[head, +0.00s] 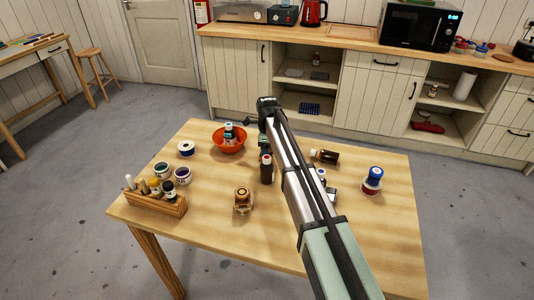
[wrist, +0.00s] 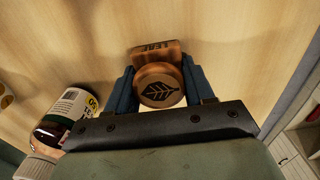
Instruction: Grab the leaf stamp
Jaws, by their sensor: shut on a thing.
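The leaf stamp (wrist: 160,92) shows in the wrist view as a round wooden piece with a black leaf on its face. A wooden block marked LEAF shows just beyond the round face. My gripper (wrist: 160,82) has one dark blue finger on each side of the stamp and is shut on it. In the head view my gripper (head: 264,146) is partly hidden near the table's back middle, behind a dark bottle, and I cannot make out the stamp there.
A dark bottle with a red cap (head: 266,170) stands close in front of my gripper. A brown bottle (head: 326,156) lies to the right. An orange bowl (head: 229,143) is to the left. Another wooden stamp (head: 242,201) and a wooden holder (head: 156,204) stand nearer.

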